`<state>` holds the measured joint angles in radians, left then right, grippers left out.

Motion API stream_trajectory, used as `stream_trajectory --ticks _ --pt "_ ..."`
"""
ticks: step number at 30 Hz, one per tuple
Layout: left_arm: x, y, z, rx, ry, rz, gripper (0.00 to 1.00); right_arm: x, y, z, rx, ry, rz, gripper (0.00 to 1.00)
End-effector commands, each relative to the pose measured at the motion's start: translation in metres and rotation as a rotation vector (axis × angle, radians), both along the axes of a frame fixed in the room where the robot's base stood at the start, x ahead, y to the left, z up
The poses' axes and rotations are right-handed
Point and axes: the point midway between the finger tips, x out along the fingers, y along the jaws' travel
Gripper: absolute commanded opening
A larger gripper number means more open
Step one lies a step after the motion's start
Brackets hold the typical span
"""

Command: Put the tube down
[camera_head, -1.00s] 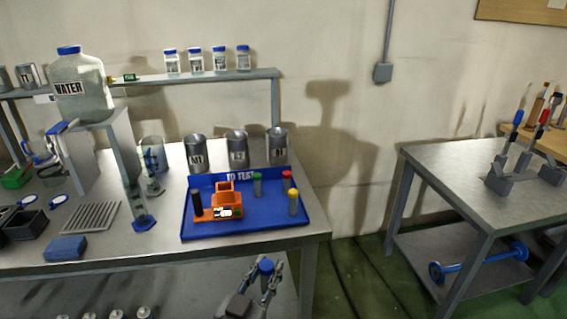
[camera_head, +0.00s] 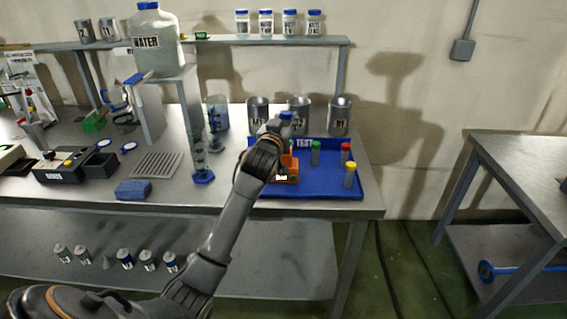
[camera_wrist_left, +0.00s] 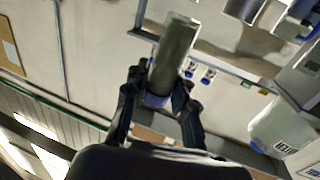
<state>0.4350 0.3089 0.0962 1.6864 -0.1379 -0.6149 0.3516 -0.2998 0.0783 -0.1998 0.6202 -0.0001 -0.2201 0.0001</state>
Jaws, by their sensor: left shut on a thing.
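My left gripper (camera_wrist_left: 158,88) is shut on a grey tube (camera_wrist_left: 174,50) with a blue cap (camera_wrist_left: 156,101). In the head view the blue cap (camera_head: 286,116) shows just above my left wrist, over the back left of the blue TO TEST tray (camera_head: 330,189); my arm hides most of the gripper and tube. An orange device (camera_head: 289,172) in the tray is partly hidden by my arm. My right gripper is not in view.
Several metal cans, one of them at the right (camera_head: 340,117), stand behind the tray. A glass cylinder (camera_head: 198,155) and a blue sponge (camera_head: 133,190) are left of it. The tray's front right floor is clear. A second table (camera_head: 515,165) is at the right.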

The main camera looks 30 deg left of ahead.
Motion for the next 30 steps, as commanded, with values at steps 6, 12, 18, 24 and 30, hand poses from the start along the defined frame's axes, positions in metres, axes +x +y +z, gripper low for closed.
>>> stream_trajectory --ticks 6,12,18,24,30 --pt "0.006 0.014 0.011 0.000 0.001 0.022 0.00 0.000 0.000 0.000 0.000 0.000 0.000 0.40" --pt "0.005 0.014 0.011 0.001 0.001 0.022 0.00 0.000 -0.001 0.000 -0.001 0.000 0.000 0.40" --pt "0.005 0.014 -0.013 0.001 0.007 0.021 0.00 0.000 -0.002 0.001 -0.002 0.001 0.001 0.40" --pt "0.005 0.014 -0.038 0.000 0.003 0.021 0.00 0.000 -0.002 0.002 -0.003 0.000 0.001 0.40" --pt "0.005 0.013 -0.067 -0.002 0.005 0.021 0.00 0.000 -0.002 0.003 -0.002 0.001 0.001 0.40"
